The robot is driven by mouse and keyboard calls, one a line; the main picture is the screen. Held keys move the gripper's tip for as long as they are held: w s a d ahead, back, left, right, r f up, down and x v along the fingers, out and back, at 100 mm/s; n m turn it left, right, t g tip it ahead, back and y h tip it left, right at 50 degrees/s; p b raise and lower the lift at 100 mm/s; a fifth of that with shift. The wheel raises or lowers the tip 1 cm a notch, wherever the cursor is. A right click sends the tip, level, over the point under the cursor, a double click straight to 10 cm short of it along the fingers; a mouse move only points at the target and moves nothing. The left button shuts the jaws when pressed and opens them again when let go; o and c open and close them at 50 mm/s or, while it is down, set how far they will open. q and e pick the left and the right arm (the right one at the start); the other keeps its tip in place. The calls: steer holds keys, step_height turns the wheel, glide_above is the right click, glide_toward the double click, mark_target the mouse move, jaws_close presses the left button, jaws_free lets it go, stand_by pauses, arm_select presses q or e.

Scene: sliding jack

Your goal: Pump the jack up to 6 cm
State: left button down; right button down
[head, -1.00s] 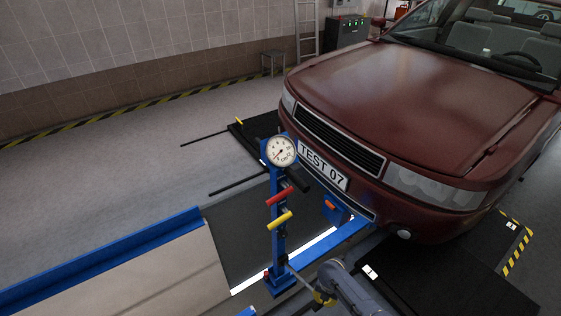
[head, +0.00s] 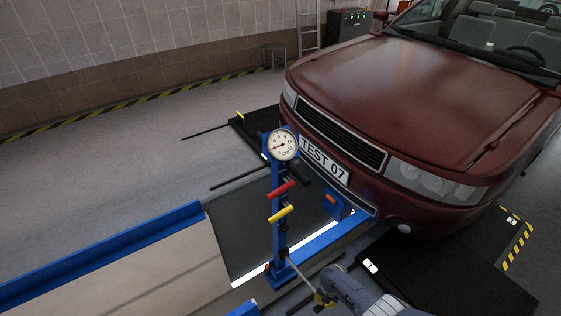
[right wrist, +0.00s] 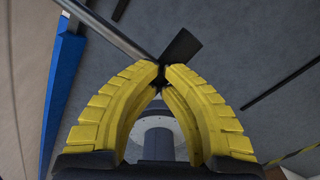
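The blue jack column (head: 279,232) stands upright in front of the car, with a round white dial gauge (head: 283,145) on top. The gauge needle points left; its figures are too small to read surely. A red handle (head: 282,189) and a yellow handle (head: 281,214) stick out of the column. A thin grey pump lever (head: 302,273) slants down and right from the lower column to my right gripper (head: 322,301). In the right wrist view the yellow fingers (right wrist: 161,72) close together at the lever (right wrist: 108,30), near its dark end. My left gripper is out of view.
The dark red car (head: 430,110) stands close behind the jack, its plate and bumper beside the column. A blue-edged pit wall (head: 110,256) lies at left. Black platforms (head: 440,268) lie on the right, and the grey floor at left is mostly clear.

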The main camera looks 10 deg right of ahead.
steer(key=shift+w+a+r, duration=0.1)
steer(key=shift+w+r, duration=0.15)
steer(key=shift+r, duration=0.8)
steer(key=shift+w+a+r, duration=0.1)
steer(key=shift+w+r, duration=0.1)
steer(key=shift+r, duration=0.9)
steer(key=shift+w+a+r, duration=0.1)
steer(key=shift+w+r, duration=0.15)
steer(key=shift+r, duration=0.8)
steer(key=w+a+r, duration=0.1)
steer(key=w+r, duration=0.3)
steer(key=r, duration=0.3)
steer(key=shift+a+r, duration=0.35)
steer(key=shift+s, duration=0.1)
steer(key=shift+s+d+f, duration=0.3)
steer(key=shift+s+f, duration=0.3)
steer(key=shift+f, duration=0.7)
steer(key=shift+s+d+f, duration=0.25)
steer(key=shift+s+f, duration=0.4)
steer(key=shift+f, duration=0.6)
steer(key=shift+s+d+f, duration=0.3)
steer(key=shift+s+f, duration=0.3)
steer(key=shift+f, duration=0.7)
steer(key=shift+f, duration=0.1)
